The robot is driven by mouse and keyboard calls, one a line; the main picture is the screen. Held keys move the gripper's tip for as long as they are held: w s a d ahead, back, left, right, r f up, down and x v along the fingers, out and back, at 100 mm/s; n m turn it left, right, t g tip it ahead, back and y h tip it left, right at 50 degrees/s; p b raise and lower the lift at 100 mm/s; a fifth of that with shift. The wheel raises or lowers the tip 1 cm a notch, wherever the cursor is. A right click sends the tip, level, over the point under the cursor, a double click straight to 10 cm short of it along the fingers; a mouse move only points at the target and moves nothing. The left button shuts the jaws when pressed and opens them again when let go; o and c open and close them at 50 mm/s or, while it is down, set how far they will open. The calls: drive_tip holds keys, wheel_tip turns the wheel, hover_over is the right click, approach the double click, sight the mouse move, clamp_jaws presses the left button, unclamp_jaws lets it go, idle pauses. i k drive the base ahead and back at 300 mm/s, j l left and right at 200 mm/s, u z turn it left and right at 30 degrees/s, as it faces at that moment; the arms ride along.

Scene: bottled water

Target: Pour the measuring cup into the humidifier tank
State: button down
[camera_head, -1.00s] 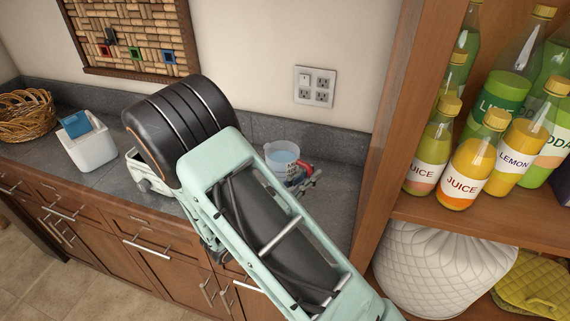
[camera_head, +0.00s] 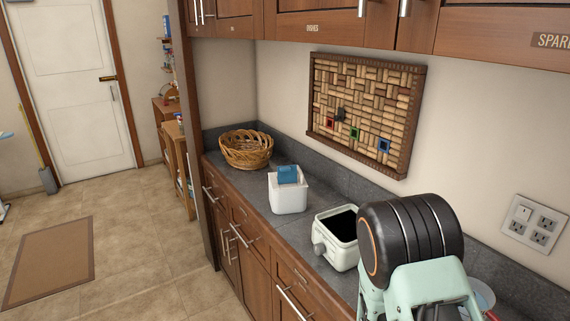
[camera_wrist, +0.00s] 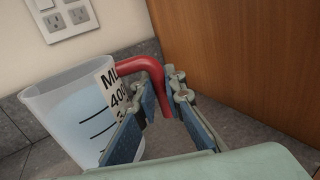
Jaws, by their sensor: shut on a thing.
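The measuring cup (camera_wrist: 70,118) is translucent, with black marks, a label, pale blue liquid inside and a red handle (camera_wrist: 148,72). It is about upright at the left of the wrist view. My gripper (camera_wrist: 162,108) is shut on the red handle, with a blue-padded finger on each side. In the head view only part of the cup (camera_head: 482,294) shows at the lower right, behind my arm, and my gripper is hidden there. A white open-topped container with a dark inside and a round knob, which looks like the humidifier tank (camera_head: 325,247), stands on the counter left of my arm.
A white box (camera_head: 288,197) with a blue piece in its top and a wicker basket (camera_head: 246,150) stand farther along the grey counter (camera_head: 252,198). A cork board (camera_head: 366,113) and an outlet plate (camera_head: 534,224) are on the wall. A wooden panel (camera_wrist: 240,60) rises close by my gripper.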

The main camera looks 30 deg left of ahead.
sight(289, 198)
drive_tip(key=k+j, duration=0.15)
drive_tip(key=j, duration=0.2)
drive_tip(key=k+j+u, duration=0.1)
drive_tip(key=j, duration=0.2)
drive_tip(key=j+u, duration=0.2)
drive_tip(key=j, duration=0.55)
drive_tip(key=i+j+u, duration=0.1)
drive_tip(key=j, duration=0.3)
drive_tip(key=i+j+u, duration=0.1)
drive_tip(key=j, duration=0.25)
drive_tip(key=i+j+u, duration=0.1)
drive_tip(key=i+j, duration=0.15)
drive_tip(key=i+j+u, duration=0.1)
drive_tip(key=j, duration=0.35)
drive_tip(key=i, duration=0.05)
